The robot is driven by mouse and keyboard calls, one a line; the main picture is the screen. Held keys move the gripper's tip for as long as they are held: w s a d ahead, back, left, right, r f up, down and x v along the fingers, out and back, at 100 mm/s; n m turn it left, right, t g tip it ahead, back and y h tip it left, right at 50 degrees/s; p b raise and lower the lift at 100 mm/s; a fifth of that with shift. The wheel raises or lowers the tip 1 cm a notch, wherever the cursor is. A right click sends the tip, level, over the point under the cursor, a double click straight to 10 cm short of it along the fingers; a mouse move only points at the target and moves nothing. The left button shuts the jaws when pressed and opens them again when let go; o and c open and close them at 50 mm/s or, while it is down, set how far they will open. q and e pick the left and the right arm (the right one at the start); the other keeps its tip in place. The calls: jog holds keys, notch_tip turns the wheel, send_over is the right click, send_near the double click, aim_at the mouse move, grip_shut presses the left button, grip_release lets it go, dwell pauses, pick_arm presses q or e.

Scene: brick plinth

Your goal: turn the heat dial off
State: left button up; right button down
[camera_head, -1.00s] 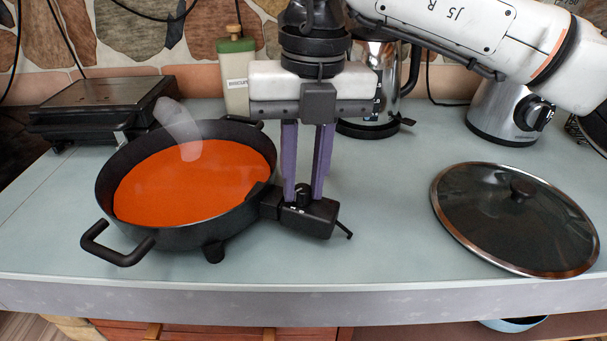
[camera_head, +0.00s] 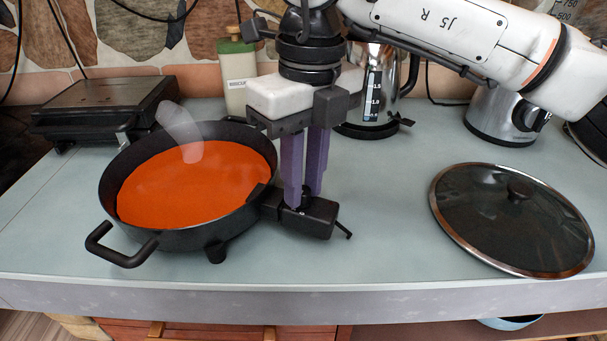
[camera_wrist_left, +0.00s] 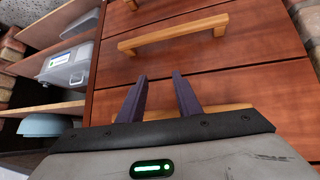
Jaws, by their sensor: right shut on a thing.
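The heat dial sits on top of the black control box (camera_head: 316,218) at the right side of the electric pan (camera_head: 170,238), which holds orange soup (camera_head: 185,185). My right gripper (camera_head: 303,200) points straight down, shut on the dial, with its purple fingers on either side. The fingers hide most of the dial, so its setting cannot be read. My left gripper (camera_wrist_left: 160,95) shows only in the left wrist view, in front of wooden drawers. Its two purple fingers are apart with nothing between them.
A glass lid (camera_head: 512,220) lies on the counter at the right. A steel kettle (camera_head: 375,95), a bottle (camera_head: 238,78) and a black grill (camera_head: 100,105) stand behind. A drawer handle (camera_wrist_left: 172,33) is near my left gripper. Counter between box and lid is clear.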

aim_at(306, 191)
jog(key=shift+n, duration=0.9)
jog(key=c, duration=1.6)
grip_release()
jog(key=shift+o, duration=0.2)
jog(key=shift+r, duration=0.15)
notch_tip(306, 191, up, 10)
jog(key=p, duration=0.1)
jog(key=shift+d, duration=0.2)
